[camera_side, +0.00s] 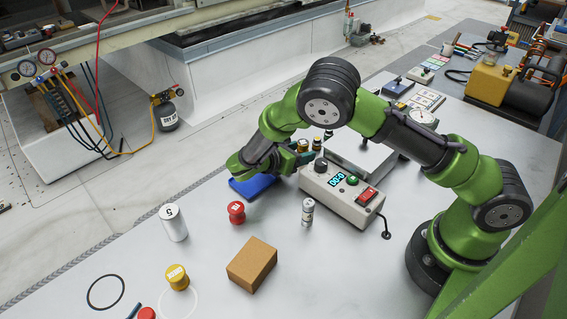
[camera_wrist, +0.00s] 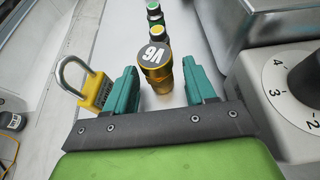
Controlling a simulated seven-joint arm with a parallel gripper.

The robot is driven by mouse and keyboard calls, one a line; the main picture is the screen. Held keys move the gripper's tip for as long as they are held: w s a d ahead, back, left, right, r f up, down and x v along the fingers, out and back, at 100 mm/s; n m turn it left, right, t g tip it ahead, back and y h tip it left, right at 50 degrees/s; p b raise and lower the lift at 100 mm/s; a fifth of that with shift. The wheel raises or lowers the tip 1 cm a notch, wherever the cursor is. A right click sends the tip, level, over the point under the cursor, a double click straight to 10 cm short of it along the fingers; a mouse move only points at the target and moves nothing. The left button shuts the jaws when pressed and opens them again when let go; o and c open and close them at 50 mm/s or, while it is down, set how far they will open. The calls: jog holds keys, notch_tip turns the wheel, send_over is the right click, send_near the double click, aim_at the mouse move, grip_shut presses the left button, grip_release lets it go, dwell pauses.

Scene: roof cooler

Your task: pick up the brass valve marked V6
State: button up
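The brass valve marked V6 (camera_wrist: 158,72) stands upright in the wrist view, with a dark round cap bearing white lettering. My gripper (camera_wrist: 160,80) is open, its two teal fingers to the left and right of the valve in the picture. In the side view my gripper (camera_side: 294,158) is low over the table behind the control box. Small brass-coloured pieces (camera_side: 303,145) show beside it, but their marks are not readable there.
A yellow padlock (camera_wrist: 94,90) is just left of the left finger. Green- and yellow-topped pieces stand behind the valve (camera_wrist: 153,8). The control box (camera_side: 341,190) with its knob (camera_wrist: 305,80) is close on the right. A blue tray (camera_side: 240,190) lies under the wrist.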

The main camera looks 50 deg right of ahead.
grip_shut()
